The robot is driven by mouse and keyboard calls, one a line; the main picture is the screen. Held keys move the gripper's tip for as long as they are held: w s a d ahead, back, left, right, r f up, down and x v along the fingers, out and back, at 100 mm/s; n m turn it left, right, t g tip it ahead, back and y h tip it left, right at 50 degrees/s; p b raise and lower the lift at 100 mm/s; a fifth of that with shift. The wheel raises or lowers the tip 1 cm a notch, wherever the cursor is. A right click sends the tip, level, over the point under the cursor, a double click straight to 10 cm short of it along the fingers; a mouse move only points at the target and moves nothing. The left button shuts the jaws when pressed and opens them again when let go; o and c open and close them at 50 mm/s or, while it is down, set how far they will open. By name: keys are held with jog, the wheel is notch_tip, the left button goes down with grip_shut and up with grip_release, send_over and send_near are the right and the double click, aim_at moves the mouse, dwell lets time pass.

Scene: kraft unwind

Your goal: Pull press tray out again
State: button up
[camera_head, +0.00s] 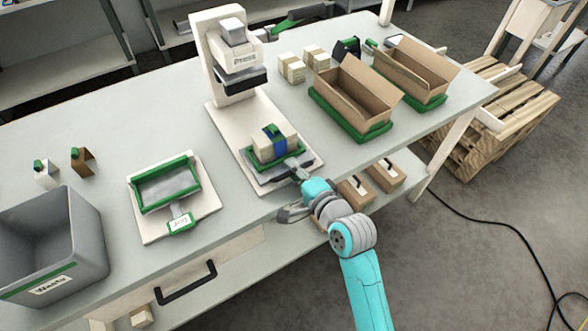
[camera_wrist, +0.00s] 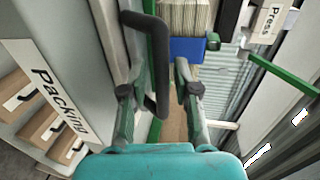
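The press tray (camera_head: 258,178) is a green-rimmed tray on the white base in front of the press (camera_head: 229,60). A pale stack of paper (camera_head: 276,147) with a blue band sits on it. The stack also shows in the wrist view (camera_wrist: 183,15). The tray's dark loop handle (camera_head: 291,180) faces the table's front edge. It also shows in the wrist view (camera_wrist: 160,60). My gripper (camera_head: 291,190) is at this handle. In the wrist view my gripper (camera_wrist: 157,85) has its fingers apart, with part of the handle between them. Contact cannot be told.
Two cardboard boxes (camera_head: 352,90) in green trays stand at the right. A second green-rimmed tray (camera_head: 165,186) and a grey bin (camera_head: 48,242) are at the left. A drawer handle (camera_head: 187,281) sticks out below the table edge. Small boxes (camera_head: 356,190) lie on a lower shelf.

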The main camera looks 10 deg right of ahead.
jog(key=shift+s, duration=0.1)
jog(key=v, duration=1.1)
jog(key=shift+s+d, duration=0.15)
jog(key=shift+s, duration=0.2)
jog(key=s+d+f+n+h, duration=0.2)
jog(key=s+f+n, duration=0.15)
jog(key=s, duration=0.45)
jog(key=s+d+f+n+h, duration=0.2)
jog(key=s+f, duration=0.2)
jog(key=s, duration=0.4)
jog(key=s+r+n, duration=0.2)
jog(key=s+n, duration=0.7)
jog(key=s, duration=0.6)
jog(key=shift+r+h, duration=0.25)
jog(key=shift+h, duration=0.15)
jog(key=shift+d, duration=0.1)
dwell(0.3)
